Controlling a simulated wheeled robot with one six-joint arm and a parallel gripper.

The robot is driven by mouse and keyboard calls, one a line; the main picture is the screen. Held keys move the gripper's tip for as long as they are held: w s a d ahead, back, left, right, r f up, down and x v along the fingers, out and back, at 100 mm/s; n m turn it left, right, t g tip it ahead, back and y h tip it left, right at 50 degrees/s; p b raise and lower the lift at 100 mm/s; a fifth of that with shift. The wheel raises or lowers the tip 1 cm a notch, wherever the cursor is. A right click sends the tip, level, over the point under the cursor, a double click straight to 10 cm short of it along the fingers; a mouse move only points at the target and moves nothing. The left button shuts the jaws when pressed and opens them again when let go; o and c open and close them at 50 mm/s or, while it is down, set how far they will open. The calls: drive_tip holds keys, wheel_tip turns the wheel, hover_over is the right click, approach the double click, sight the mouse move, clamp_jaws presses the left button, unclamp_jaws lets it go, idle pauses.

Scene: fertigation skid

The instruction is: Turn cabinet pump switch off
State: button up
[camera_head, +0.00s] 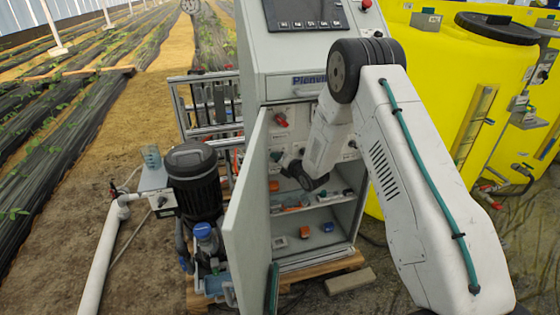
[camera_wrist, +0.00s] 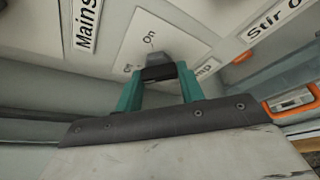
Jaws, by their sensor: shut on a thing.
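The open grey cabinet (camera_head: 262,70) stands in the middle of the head view, and my arm reaches in from the right. In the wrist view, the pump switch is a dark knob (camera_wrist: 161,58) on a pale plate marked "On" above it. My gripper (camera_wrist: 160,80) has its teal fingers on both sides of the knob, shut on it. A label ending in "mp" is partly hidden beside the right finger. The lower part of the plate is hidden by my gripper, so the knob's exact setting is hard to read. In the head view, my gripper (camera_head: 290,163) is small and dark inside the cabinet.
The cabinet door (camera_head: 246,215) stands open on the left. A "Mains" label (camera_wrist: 87,22) and a "Stir" label (camera_wrist: 272,17) flank the switch. Shelves below hold small parts, including an orange one (camera_head: 304,232). A yellow tank (camera_head: 440,90) stands on the right.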

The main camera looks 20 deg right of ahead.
idle(0.4)
drive_tip(key=o, duration=1)
drive_tip(key=v, duration=0.8)
drive_tip(key=shift+a, duration=0.1)
